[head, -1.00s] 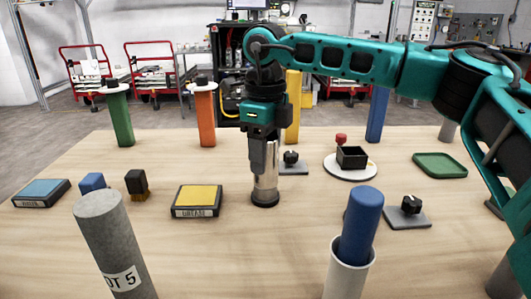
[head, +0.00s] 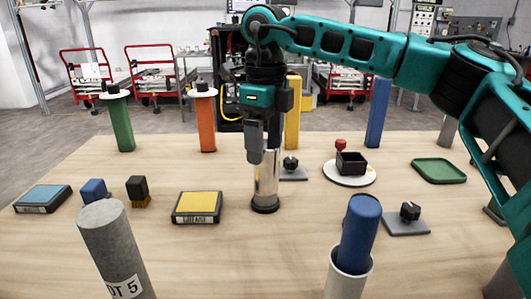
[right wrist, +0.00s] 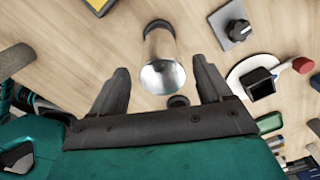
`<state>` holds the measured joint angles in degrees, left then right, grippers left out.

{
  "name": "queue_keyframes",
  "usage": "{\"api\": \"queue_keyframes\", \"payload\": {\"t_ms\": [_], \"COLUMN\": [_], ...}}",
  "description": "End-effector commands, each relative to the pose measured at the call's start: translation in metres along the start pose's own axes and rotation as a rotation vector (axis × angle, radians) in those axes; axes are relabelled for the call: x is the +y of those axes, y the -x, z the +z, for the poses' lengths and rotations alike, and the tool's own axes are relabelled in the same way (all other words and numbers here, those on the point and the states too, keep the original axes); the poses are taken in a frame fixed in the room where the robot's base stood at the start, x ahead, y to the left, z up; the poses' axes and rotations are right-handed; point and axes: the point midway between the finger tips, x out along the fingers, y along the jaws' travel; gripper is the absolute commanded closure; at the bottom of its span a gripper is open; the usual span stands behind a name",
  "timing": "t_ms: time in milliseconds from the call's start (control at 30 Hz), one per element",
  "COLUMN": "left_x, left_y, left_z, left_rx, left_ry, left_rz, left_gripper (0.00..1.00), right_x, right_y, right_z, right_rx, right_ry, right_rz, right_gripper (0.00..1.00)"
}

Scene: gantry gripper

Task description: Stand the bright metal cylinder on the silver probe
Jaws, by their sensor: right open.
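The bright metal cylinder (head: 266,182) stands upright on the table, with a dark round ring or base at its foot. In the right wrist view the cylinder (right wrist: 161,48) shows its shiny end between and beyond the open fingers. My right gripper (head: 264,153) is over its top, pointing down; its fingers hide part of the upper end in the head view. The gripper (right wrist: 161,66) holds nothing. I cannot make out a separate silver probe; what lies under the cylinder is hidden. My left gripper is not in view.
A yellow-topped block (head: 198,205) is left of the cylinder, and a grey plate with a black knob (head: 291,168) is close behind right. A grey post (head: 113,245) and a blue cylinder in a white tube (head: 358,235) stand in front. A white dish (head: 349,178) is to the right.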

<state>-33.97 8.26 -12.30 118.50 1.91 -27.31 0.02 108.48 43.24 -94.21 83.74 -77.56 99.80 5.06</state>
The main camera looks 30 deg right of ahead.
Motion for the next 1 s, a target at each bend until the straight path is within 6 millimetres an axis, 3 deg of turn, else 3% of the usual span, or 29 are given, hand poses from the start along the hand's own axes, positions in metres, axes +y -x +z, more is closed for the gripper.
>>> {"api": "queue_keyframes", "payload": {"t_ms": [33,200,400,1000], "left_x": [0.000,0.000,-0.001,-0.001], "left_y": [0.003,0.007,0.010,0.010], "left_z": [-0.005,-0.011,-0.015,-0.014], "left_rx": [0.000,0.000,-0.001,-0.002], "left_ry": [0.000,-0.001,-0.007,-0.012], "left_rz": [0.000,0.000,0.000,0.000], "left_gripper": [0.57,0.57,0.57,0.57], "right_x": [0.000,0.001,0.001,0.000], "right_y": [0.016,0.050,0.074,0.079], "right_z": [0.001,0.001,0.001,0.000], "right_rx": [-0.004,-0.002,0.000,0.001], "right_ry": [0.000,0.001,0.001,0.001], "right_rz": [0.000,0.001,0.001,0.001], "right_gripper": [0.22,0.22,0.22,0.22]}}
